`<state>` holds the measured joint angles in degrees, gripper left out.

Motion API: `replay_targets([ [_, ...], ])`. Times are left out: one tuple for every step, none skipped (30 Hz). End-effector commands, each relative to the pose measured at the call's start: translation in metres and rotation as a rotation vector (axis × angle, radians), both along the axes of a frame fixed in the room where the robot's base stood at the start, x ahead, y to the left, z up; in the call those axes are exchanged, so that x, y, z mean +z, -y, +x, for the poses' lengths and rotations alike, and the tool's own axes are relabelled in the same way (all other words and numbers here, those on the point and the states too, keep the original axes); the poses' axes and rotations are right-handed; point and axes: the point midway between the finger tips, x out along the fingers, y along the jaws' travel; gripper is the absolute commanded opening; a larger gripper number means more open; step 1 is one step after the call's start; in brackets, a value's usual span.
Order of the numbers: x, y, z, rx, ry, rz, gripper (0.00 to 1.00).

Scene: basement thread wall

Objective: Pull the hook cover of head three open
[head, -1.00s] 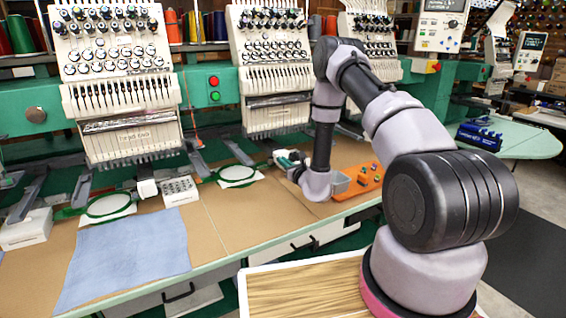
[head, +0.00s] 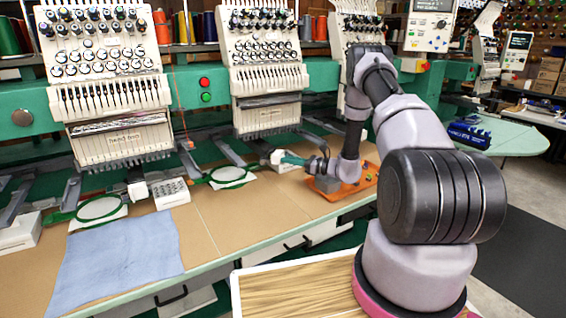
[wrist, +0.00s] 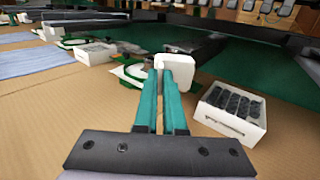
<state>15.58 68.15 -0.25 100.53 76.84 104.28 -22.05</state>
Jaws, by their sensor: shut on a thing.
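The head with the readable label, head two (head: 117,140), is on the left. The middle head (head: 265,60), whose label I cannot read, stands to its right. A white block-like hook cover (head: 276,158) sits at the end of the machine arm below the middle head. It also shows in the wrist view (wrist: 174,66). My gripper (head: 291,158) reaches it from the right, with its teal fingers (wrist: 164,82) closed together on the cover. The fingertips partly hide the cover's lower part. I cannot tell how far the cover is open.
A green hoop (head: 229,174) lies left of the cover. A white box of black pieces (wrist: 232,108) is close to the right of my fingers in the wrist view. An orange tray (head: 362,184) lies below my forearm.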

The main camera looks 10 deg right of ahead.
Motion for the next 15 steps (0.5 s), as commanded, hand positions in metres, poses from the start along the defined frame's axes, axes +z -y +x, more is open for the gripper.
replay_targets([
  [0.000, 0.006, 0.003, 0.040, 0.005, -0.001, 0.00],
  [0.000, 0.009, 0.004, 0.068, 0.005, -0.002, 0.00],
  [0.000, 0.011, 0.006, 0.107, 0.005, -0.003, 0.00],
  [0.000, 0.014, 0.007, 0.135, 0.005, -0.003, 0.00],
  [0.000, 0.016, 0.008, 0.163, 0.004, -0.001, 0.00],
  [0.000, 0.018, 0.010, 0.202, 0.005, 0.000, 0.00],
  [0.000, 0.020, 0.011, 0.230, 0.006, -0.001, 0.00],
  [0.000, 0.023, 0.012, 0.258, 0.005, -0.001, 0.00],
  [0.000, 0.025, 0.015, 0.296, 0.005, -0.001, 0.00],
  [0.000, 0.027, 0.016, 0.325, 0.006, -0.001, 0.00],
  [-0.001, 0.028, 0.018, 0.354, 0.005, -0.001, 0.00],
  [0.000, 0.031, 0.020, 0.391, 0.004, 0.000, 0.00],
  [-0.001, 0.033, 0.021, 0.420, 0.005, -0.001, 0.00],
  [0.000, 0.034, 0.022, 0.425, 0.003, 0.002, 0.00],
  [0.000, 0.036, 0.024, 0.421, 0.001, 0.001, 0.00],
])
